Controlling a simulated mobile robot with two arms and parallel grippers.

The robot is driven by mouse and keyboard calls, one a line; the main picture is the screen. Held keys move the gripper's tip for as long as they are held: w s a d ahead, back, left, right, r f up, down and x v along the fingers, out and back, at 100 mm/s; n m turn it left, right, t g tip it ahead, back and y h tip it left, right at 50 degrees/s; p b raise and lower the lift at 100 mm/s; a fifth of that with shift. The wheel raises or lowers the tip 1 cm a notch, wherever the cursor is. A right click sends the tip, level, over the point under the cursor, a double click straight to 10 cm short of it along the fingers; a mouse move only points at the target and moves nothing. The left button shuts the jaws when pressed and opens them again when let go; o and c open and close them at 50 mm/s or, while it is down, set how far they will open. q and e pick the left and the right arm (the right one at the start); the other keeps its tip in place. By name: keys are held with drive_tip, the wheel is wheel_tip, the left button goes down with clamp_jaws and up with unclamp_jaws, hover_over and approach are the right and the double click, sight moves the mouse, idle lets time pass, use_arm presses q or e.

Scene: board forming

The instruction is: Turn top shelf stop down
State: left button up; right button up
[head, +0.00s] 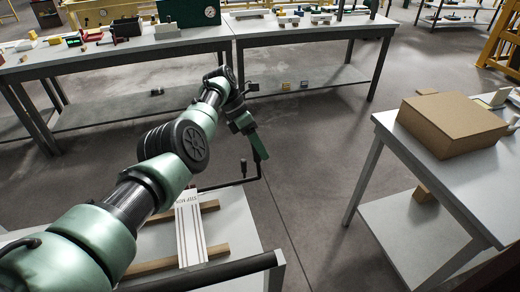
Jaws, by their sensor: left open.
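My left arm reaches from the lower left over a grey-topped bench, and its green and black gripper (256,148) points down past the bench's far right corner. The gripper is open. A thin black bent rod (232,184) runs along the bench's far edge and turns up at the right, right by the gripper; it looks like a stop. A short upright black knob (244,168) stands beside it. I cannot tell whether the fingers touch the rod. My right gripper is not in view.
A white printed board (190,232) lies across wooden strips (180,260) on the near bench. A thick black bar (205,278) crosses its front. A cardboard box (452,122) sits on the right table (385,125). Long tables with tools stand behind; floor between is clear.

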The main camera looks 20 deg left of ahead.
use_arm(q)
drive_tip(key=b+v, duration=0.4)
drive_tip(key=v, duration=0.3)
drive_tip(key=shift+r, duration=0.15)
